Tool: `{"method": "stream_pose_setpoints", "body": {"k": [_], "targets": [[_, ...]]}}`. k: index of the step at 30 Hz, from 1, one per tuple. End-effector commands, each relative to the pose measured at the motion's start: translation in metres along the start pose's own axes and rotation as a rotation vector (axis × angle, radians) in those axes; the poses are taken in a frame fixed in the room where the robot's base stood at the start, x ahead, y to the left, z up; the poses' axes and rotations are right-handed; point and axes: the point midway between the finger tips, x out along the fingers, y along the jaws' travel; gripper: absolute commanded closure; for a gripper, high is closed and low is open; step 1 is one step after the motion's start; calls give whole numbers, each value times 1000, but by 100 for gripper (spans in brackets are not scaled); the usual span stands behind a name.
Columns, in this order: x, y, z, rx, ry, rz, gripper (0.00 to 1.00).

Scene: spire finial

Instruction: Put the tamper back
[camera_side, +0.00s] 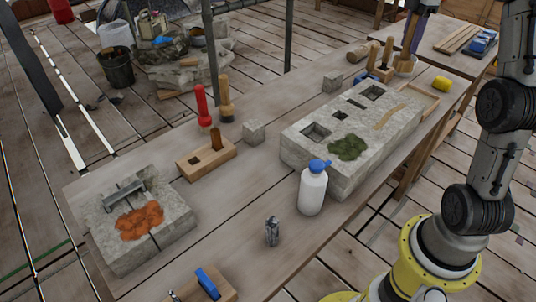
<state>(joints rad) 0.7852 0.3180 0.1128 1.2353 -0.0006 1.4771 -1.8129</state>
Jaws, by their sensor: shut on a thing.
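My gripper (422,6) shows only in part at the top edge, right of centre, above the far end of the workbench. It is shut on a dark purple, upright, slender thing, which appears to be the tamper (410,34). A wooden block (222,159) with a square hole and a brown peg stands at the left middle of the bench. A red-handled tool (202,107) and a wooden-handled tool (225,98) stand upright behind it.
A large stone slab (300,155) with pockets and a moss patch fills the bench's right half. A white bottle (312,192) with a blue cap stands before it. A stone block (165,245) with orange powder is at left.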

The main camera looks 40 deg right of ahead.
Motion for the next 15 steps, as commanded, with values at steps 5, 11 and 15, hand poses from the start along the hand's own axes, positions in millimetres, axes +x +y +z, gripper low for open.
{"method": "stream_pose_setpoints", "body": {"k": [5,11,15], "targets": [[-1,7,-54,-85,-1,3,100],[-2,6,-142,-222,-2,4,100],[-2,-8,-210,-330,-2,4,100]]}}
